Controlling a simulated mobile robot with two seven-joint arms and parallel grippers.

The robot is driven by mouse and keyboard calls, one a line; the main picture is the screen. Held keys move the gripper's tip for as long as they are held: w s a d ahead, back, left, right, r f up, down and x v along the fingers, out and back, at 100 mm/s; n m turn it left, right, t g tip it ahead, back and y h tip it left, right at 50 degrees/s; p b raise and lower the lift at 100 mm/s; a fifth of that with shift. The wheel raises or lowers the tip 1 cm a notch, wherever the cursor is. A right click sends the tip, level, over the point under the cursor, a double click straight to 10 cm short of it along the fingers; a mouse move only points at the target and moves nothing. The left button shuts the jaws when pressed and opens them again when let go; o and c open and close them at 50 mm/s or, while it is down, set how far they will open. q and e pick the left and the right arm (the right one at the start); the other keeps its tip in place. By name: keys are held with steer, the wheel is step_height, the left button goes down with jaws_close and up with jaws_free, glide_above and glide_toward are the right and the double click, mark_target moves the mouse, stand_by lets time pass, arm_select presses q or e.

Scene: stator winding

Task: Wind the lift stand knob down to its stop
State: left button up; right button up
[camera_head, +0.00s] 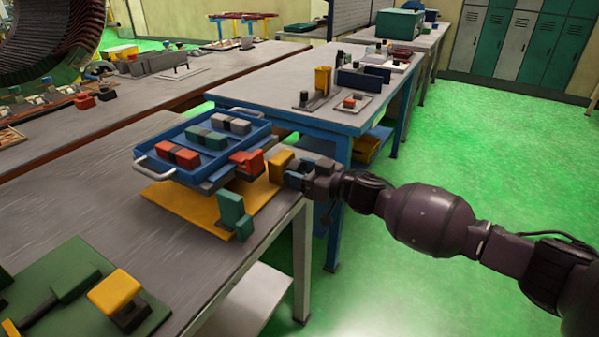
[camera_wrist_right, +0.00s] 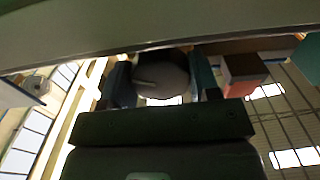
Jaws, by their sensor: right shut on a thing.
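The lift stand has a yellow base plate (camera_head: 180,203) on the near table, with a blue tray (camera_head: 197,177) carried above it. My right gripper (camera_head: 296,172) reaches in from the right at the stand's right side, beside a yellow block (camera_head: 279,164). In the right wrist view, a dark grey round knob (camera_wrist_right: 162,74) with a light mark sits between the two fingers of my right gripper (camera_wrist_right: 163,88), which is shut on it. The knob is hidden or too small to make out in the head view. My left gripper is out of view.
The tray holds red, green and grey blocks. A blue-framed table (camera_head: 280,85) is close behind. A green board (camera_head: 65,295) lies at the lower left. Bare tabletop lies between.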

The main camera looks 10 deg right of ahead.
steer(key=shift+n, duration=0.3)
steer(key=shift+r+n+p, duration=0.15)
steer(key=shift+n+p, duration=0.3)
steer(key=shift+n, duration=0.45)
steer(key=n+p, duration=0.1)
steer(key=n, duration=0.2)
steer(key=shift+n, duration=0.7)
steer(key=shift+f, duration=0.2)
steer(key=o, duration=0.9)
steer(key=shift+f, duration=0.1)
